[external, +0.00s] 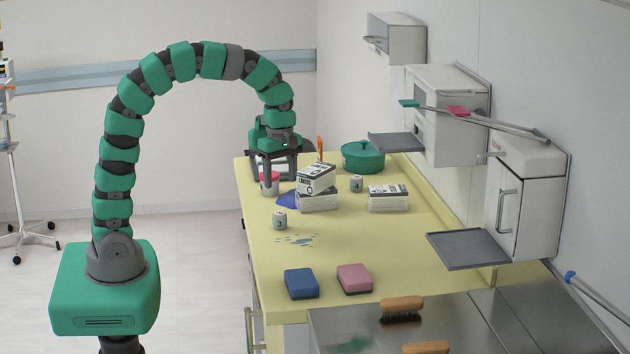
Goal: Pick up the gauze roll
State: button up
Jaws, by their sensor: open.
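My gripper (272,170) is open and points down over the far left end of the yellow counter (345,245). A whitish thing (266,162) shows partly between its fingers; it may be the gauze roll, but the fingers hide much of it and I cannot tell if they touch it. No other thing in view is clearly a gauze roll.
Stacked white boxes (317,190), a blue cloth (287,199) and a green pot (363,158) are near the gripper. A small numbered can (280,220) stands in front. Blue (301,283) and pink (355,278) sponges lie nearer. Wall cabinets (445,112) line the right.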

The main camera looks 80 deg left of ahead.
aim_at(280, 214)
notch_tip(280, 214, down, 7)
jog(key=shift+f+b, duration=0.2)
jog(key=shift+b, duration=0.1)
jog(key=f, duration=0.5)
jog(key=shift+s+a+b, duration=0.1)
jog(key=shift+s+b, duration=0.1)
jog(key=shift+b, duration=0.15)
jog(key=c, duration=1.1)
